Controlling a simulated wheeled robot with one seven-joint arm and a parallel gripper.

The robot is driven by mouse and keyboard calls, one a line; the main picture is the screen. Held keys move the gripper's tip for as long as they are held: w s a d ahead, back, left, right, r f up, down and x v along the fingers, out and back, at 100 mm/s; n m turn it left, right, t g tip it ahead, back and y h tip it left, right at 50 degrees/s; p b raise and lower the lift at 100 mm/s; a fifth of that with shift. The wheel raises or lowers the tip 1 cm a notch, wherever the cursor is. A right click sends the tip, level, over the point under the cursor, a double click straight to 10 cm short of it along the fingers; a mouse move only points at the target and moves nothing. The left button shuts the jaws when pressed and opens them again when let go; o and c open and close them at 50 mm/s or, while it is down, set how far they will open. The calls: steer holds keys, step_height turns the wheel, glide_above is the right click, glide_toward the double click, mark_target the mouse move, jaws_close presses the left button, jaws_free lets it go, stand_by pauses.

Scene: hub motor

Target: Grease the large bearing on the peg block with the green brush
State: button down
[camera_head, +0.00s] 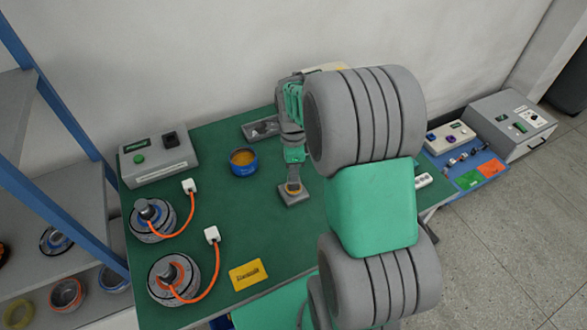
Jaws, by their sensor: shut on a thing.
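My gripper (292,139) is shut on the green brush (294,154) above the middle of the green table. The brush points down, its lower end over the peg block (296,201), a small grey block on the table. A yellowish ring (293,188) shows on top of the block, around the brush's lower end; it looks like the large bearing. The brush tip is at or just above this ring; I cannot tell whether they touch. My arm hides the table right of the block.
A blue pot of orange-yellow grease (243,162) stands left of my gripper. Two hub motors (152,218) (173,278) with orange cables lie at the left. A grey control box (157,160), a grey tray (261,130) and a yellow card (248,275) are on the table (225,215).

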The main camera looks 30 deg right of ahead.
steer(key=shift+r+p, duration=1.45)
steer(key=shift+r, duration=1)
